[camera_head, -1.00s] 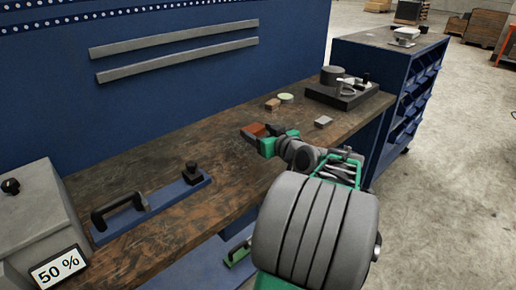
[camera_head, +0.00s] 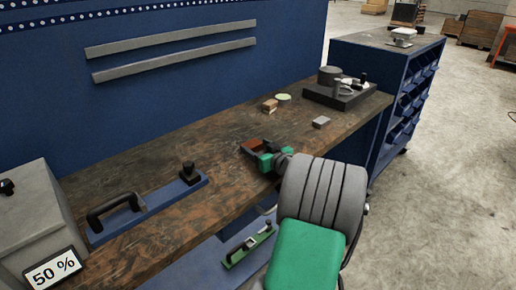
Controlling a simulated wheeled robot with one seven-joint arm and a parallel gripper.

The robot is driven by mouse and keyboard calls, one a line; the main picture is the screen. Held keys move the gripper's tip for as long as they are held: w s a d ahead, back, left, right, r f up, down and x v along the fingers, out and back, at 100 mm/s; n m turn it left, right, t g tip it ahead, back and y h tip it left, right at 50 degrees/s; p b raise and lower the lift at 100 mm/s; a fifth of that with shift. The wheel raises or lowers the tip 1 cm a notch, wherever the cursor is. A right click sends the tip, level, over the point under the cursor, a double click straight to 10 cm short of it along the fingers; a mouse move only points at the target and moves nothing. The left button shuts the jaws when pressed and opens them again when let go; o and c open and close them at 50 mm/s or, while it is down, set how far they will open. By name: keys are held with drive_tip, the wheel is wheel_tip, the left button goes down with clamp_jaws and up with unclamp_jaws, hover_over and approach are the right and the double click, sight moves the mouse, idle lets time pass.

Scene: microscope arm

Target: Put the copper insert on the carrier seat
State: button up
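My gripper (camera_head: 255,149) is low over the front half of the wooden bench, with its dark fingers pointing left. A reddish-brown patch shows between the fingers; I cannot tell whether it is a held piece or part of the gripper, nor how far the fingers are apart. A small copper-brown block (camera_head: 269,106), possibly the copper insert, lies on the bench behind my gripper, apart from it. The carrier seat is not clearly identifiable. A green piece with a dark lever (camera_head: 248,246) is on the blue lower surface in front of the bench.
A pale green disc (camera_head: 283,98) and a grey block (camera_head: 321,123) lie on the bench (camera_head: 150,210). A black fixture (camera_head: 345,97) stands at the back right. A blue plate (camera_head: 150,214) with a black handle and knob lies at left, beside a grey box (camera_head: 38,215).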

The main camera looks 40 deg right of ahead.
drive_tip(key=o, duration=0.4)
drive_tip(key=shift+o, duration=0.2)
drive_tip(key=shift+r, duration=0.1)
